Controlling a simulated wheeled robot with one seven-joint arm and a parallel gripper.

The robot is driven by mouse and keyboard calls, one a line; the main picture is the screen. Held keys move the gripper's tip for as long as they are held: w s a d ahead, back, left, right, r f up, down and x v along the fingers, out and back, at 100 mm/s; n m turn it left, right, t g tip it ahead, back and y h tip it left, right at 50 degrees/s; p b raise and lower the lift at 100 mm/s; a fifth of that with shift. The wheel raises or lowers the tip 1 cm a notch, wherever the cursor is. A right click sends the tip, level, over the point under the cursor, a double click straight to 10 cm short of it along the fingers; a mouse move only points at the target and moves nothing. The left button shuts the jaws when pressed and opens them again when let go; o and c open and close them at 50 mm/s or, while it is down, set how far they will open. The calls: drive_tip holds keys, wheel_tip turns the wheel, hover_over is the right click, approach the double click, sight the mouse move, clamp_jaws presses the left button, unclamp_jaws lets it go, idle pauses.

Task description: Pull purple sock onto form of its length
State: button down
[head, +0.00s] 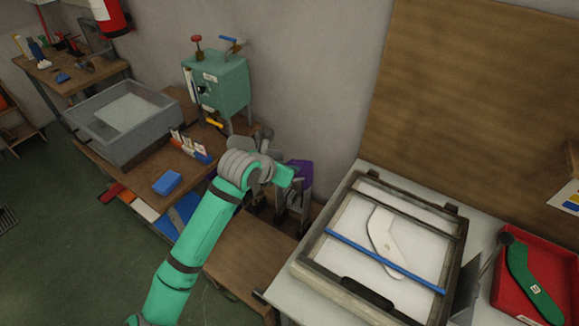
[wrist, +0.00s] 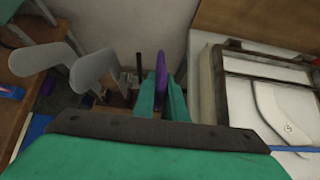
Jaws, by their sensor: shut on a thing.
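My gripper (wrist: 163,98) is shut on the purple sock (wrist: 160,68), which stands up edge-on between the two green fingers in the wrist view. In the head view the purple sock (head: 303,169) shows just beyond my gripper (head: 290,178). Two grey foot-shaped forms (wrist: 38,62) (wrist: 94,70) stand upright to the left of the sock in the wrist view, apart from it. In the head view the forms (head: 265,138) are partly hidden behind my wrist. Grey parts show below the sock; I cannot tell whether it is around a form.
A framed tray (head: 338,290) on the right holds a white flat sock shape (head: 384,238) and a blue bar (head: 372,256). A red tray (head: 512,302) holds a green sock (head: 530,280). A green machine (head: 217,82) and a grey bin (head: 165,112) stand at the back left.

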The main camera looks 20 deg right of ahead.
drive_tip(key=shift+f, duration=0.9)
drive_tip(key=c, duration=1.7)
unclamp_jaws()
drive_tip(key=shift+a, duration=0.1)
drive_tip(key=v, duration=1)
drive_tip(key=shift+s+a+r, duration=0.15)
drive_tip(key=shift+s+r, duration=0.05)
drive_tip(key=shift+r, duration=0.05)
